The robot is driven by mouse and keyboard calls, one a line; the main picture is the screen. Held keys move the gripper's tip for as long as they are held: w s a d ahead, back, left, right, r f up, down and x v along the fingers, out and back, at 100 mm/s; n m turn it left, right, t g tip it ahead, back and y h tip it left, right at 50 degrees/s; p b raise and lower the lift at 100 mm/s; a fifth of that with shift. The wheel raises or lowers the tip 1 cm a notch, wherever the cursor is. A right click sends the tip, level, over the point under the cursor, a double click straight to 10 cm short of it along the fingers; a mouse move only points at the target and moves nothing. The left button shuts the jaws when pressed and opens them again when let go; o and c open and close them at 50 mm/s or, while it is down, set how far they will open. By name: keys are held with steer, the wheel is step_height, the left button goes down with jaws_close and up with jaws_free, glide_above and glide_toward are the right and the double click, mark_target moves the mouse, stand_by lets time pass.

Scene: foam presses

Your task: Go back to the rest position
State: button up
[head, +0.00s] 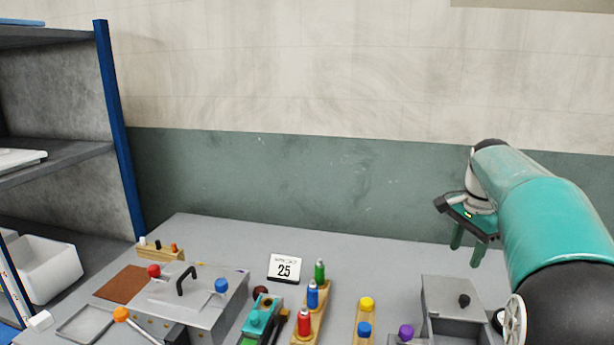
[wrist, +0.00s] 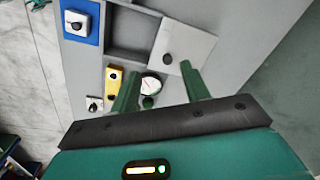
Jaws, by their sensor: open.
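My gripper (head: 467,247) hangs over the right back part of the grey table (head: 390,258), with its green fingers pointing down. In the wrist view my gripper (wrist: 160,88) shows two green fingers spread apart, with nothing held between them. Below the fingers lie a round white dial (wrist: 151,84) and a grey lid with a black knob (wrist: 168,58). My gripper is apart from the things on the table in the head view.
A grey box (head: 447,294) with a black knob stands below my gripper. A shelf (head: 60,160) rises at far left. Air above the table is clear.

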steer(key=s+a+r+n+t, duration=0.1)
steer(key=s+a+r+n, duration=0.1)
steer(key=s+a+n, duration=0.35)
steer(key=s+a+f+n+t, duration=0.1)
steer(key=s+a+f+n, duration=0.3)
steer(key=s+a, duration=0.3)
steer(key=s+a+f+n+t, duration=0.2)
steer(key=s+a+f+n, duration=0.2)
steer(key=s, duration=1)
steer(key=a+n, duration=0.1)
steer(key=a, duration=0.2)
steer(key=shift+a+f, duration=0.15)
steer(key=shift+f, duration=0.2)
steer(key=shift+c, duration=1.1)
steer(key=shift+d, duration=0.2)
